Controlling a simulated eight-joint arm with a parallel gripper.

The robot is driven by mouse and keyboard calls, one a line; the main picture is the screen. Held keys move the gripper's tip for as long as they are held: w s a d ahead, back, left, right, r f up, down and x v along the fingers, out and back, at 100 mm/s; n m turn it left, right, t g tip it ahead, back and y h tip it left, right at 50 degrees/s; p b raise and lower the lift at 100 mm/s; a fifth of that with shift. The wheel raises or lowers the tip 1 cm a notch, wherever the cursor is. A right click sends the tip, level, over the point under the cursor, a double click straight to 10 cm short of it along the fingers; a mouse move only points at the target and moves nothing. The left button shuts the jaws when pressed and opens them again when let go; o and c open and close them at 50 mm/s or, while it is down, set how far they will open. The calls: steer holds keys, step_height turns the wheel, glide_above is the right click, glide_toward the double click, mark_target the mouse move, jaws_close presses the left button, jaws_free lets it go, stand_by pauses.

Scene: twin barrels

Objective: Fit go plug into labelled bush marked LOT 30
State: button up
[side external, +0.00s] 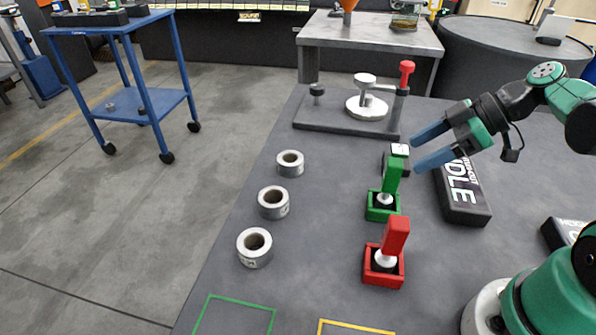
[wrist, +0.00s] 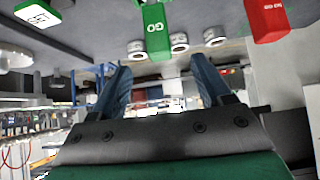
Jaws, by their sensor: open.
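The go plug (side external: 393,179) has a green handle and stands upright in a small green holder (side external: 382,212). In the wrist view the go plug (wrist: 155,30) shows the letters GO. Three metal ring bushes stand apart in a row on the table: a far one (side external: 290,163), a middle one (side external: 273,202) and a near one (side external: 254,247). Their marks are too small to read, so I cannot tell which is LOT 30. My gripper (side external: 418,152) is open and empty, above and beyond the go plug. Its two blue fingers also show in the wrist view (wrist: 161,85).
A red plug (side external: 396,237) stands in a red holder (side external: 384,270) nearer the camera. A grey fixture (side external: 345,124) with a red knob stands at the back. A dark labelled box (side external: 462,195) lies right of the go plug. The table left of the plugs is clear around the bushes.

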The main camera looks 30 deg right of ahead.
mark_target(400, 162)
steer(key=shift+x, duration=2.75)
steer(key=shift+r, duration=0.1)
jaws_close()
